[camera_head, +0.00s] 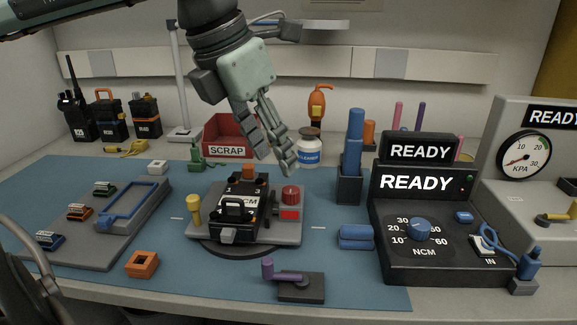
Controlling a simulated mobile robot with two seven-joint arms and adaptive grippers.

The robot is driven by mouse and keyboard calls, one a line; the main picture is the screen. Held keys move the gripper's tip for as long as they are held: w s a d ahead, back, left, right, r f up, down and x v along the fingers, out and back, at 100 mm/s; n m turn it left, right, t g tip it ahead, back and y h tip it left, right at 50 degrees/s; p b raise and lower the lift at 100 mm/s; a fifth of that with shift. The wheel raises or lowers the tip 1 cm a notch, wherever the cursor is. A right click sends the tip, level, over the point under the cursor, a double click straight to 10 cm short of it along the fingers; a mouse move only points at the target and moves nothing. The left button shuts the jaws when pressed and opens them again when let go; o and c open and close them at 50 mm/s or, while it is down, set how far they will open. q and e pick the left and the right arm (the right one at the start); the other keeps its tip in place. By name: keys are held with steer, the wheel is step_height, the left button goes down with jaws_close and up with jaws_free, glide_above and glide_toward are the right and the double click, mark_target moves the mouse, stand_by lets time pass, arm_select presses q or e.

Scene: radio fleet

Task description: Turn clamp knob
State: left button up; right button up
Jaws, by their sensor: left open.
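A black radio unit (238,212) sits clamped or resting on a grey fixture (287,232) on a round dark base. A red ribbed knob (291,193) stands at the fixture's right side, above a small red block. A yellow knob (195,209) stands at its left side. The frame does not show which one is the clamp knob. My left gripper (273,162) comes down from above, fingers open and empty. Its tips appear just above and left of the red knob in the picture, not visibly touching it.
A torque tester (430,264) with READY displays and a blue dial stands at right. A blue driver in a dark holder (350,188) rises close to the fixture. A red SCRAP bin (226,150) and white bottle (307,155) stand behind. Bare blue mat (210,284) lies in front.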

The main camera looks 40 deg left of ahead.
mark_target(290, 189)
arm_select(q)
steer(key=x, duration=0.7)
steer(key=shift+w+f, duration=0.25)
steer(key=shift+f, duration=0.05)
steer(key=shift+c, duration=0.4)
jaws_close()
